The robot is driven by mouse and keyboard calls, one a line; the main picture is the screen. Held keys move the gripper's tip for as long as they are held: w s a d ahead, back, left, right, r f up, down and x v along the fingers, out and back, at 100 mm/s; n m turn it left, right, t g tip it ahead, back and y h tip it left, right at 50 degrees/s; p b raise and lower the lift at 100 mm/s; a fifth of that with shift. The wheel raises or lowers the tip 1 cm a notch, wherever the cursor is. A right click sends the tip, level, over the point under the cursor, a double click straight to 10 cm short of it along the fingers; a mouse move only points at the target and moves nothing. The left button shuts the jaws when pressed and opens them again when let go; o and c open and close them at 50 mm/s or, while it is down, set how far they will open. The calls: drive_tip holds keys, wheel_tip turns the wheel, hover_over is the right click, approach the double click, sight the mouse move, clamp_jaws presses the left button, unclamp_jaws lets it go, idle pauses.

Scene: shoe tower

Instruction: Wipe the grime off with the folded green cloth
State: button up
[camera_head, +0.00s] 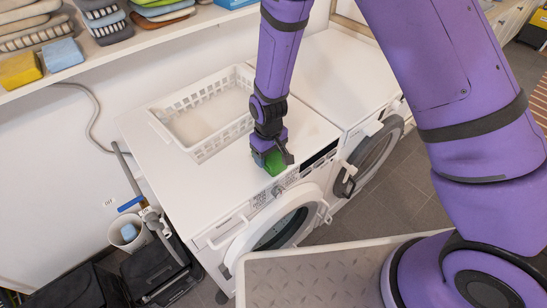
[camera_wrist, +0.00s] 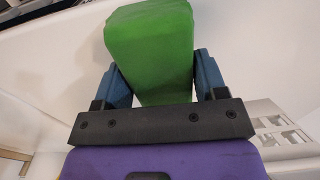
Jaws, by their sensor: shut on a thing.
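The folded green cloth (camera_head: 273,162) is in my gripper (camera_head: 271,152), at the front edge of the left washing machine's white top (camera_head: 205,180). In the wrist view the green cloth (camera_wrist: 152,55) is a thick block between the two blue fingers of my gripper (camera_wrist: 155,78), which is shut on it. I cannot tell whether the cloth touches the top. No grime shows clearly in either view; my gripper and the cloth hide part of the surface.
A white basket (camera_head: 205,112) stands behind my gripper on the same machine. A second white machine (camera_head: 335,75) is to the right. A shelf (camera_head: 110,45) with folded textiles and sponges is at upper left. A bucket (camera_head: 128,232) and black bins stand on the floor at left.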

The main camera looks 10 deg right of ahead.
sight(276, 159)
drive_tip(key=shift+w+a+f, duration=0.1)
drive_tip(key=shift+w+a, duration=0.6)
drive_tip(key=shift+w, duration=0.35)
drive_tip(key=shift+w+a+r, duration=0.1)
drive_tip(key=shift+w+a, duration=0.6)
drive_tip(key=shift+w, duration=0.3)
drive_tip(key=shift+w+a+f, duration=0.1)
drive_tip(key=shift+w+a, duration=0.6)
drive_tip(key=shift+w, duration=0.35)
drive_tip(key=shift+s+d+f, duration=0.2)
drive_tip(key=shift+s+d, duration=0.3)
drive_tip(key=shift+s, duration=0.25)
drive_tip(key=shift+s+d+f, duration=0.15)
drive_tip(key=shift+s+d, duration=0.55)
drive_tip(key=shift+s, duration=0.35)
drive_tip(key=c, duration=0.3)
drive_tip(key=shift+s+d+r, duration=0.1)
drive_tip(key=shift+s+d, duration=0.5)
drive_tip(key=shift+s, duration=0.3)
drive_tip(key=shift+s+d+r, duration=0.1)
drive_tip(key=shift+s+d, duration=0.55)
drive_tip(key=shift+s, duration=0.25)
drive_tip(key=shift+s+d+r, duration=0.1)
drive_tip(key=shift+s+d, duration=0.5)
drive_tip(key=shift+s, duration=0.3)
drive_tip(key=shift+r, duration=0.15)
drive_tip(key=shift+r, duration=2.9)
drive_tip(key=shift+r, duration=0.1)
